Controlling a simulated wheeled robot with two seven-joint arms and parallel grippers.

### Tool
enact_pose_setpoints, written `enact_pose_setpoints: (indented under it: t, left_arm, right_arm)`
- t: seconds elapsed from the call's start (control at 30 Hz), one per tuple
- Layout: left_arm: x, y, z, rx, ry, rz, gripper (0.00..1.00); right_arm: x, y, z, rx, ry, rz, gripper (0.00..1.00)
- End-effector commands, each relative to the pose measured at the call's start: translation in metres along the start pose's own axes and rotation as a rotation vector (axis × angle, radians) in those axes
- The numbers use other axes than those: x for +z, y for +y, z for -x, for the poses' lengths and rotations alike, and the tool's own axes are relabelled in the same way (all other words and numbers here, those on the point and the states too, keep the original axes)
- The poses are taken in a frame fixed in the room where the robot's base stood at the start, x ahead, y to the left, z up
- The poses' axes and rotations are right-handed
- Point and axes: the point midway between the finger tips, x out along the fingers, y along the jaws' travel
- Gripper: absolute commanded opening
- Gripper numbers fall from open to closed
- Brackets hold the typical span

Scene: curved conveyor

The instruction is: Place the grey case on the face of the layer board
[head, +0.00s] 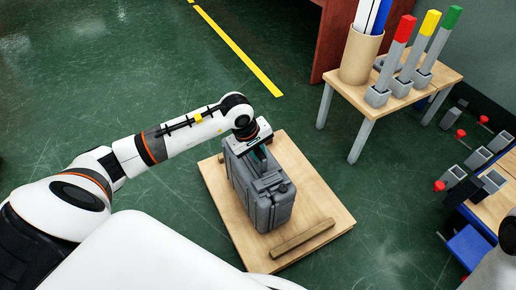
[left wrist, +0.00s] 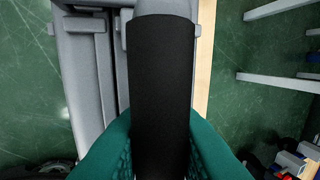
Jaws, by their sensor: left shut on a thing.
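The grey case (head: 273,205) stands upright over the wooden layer board (head: 320,190), near its middle. My left gripper (head: 258,153) is above the case and shut on its handle. In the left wrist view the teal fingers (left wrist: 160,150) close on both sides of the black handle grip (left wrist: 160,80), with the grey case (left wrist: 85,70) behind and to the left. Whether the underside of the case touches the board cannot be told. The case hides the middle of the board. My right gripper is not in view.
A wooden batten (head: 302,238) lies on the board's near part, close to the case. A table (head: 430,75) with a tube holder and red, yellow and green posts stands back right. Blue-and-wood furniture (head: 492,205) with grey holders is at right. Green floor lies open around the board.

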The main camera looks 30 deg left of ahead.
Motion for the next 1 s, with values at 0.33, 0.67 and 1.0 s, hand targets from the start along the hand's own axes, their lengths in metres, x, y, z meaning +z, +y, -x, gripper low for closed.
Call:
enact_pose_setpoints:
  t: [0.33, 0.67, 1.0]
  left_arm:
    - [0.001, -0.002, 0.000, -0.007, -0.002, -0.001, 0.00]
    - [0.000, 0.000, -0.002, 0.000, 0.000, 0.000, 0.41]
    - [0.001, -0.001, 0.030, 0.000, -0.004, -0.001, 0.41]
  right_arm:
    - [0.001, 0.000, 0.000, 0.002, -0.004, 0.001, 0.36]
    - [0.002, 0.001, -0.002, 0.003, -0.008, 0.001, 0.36]
    - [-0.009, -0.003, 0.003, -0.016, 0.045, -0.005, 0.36]
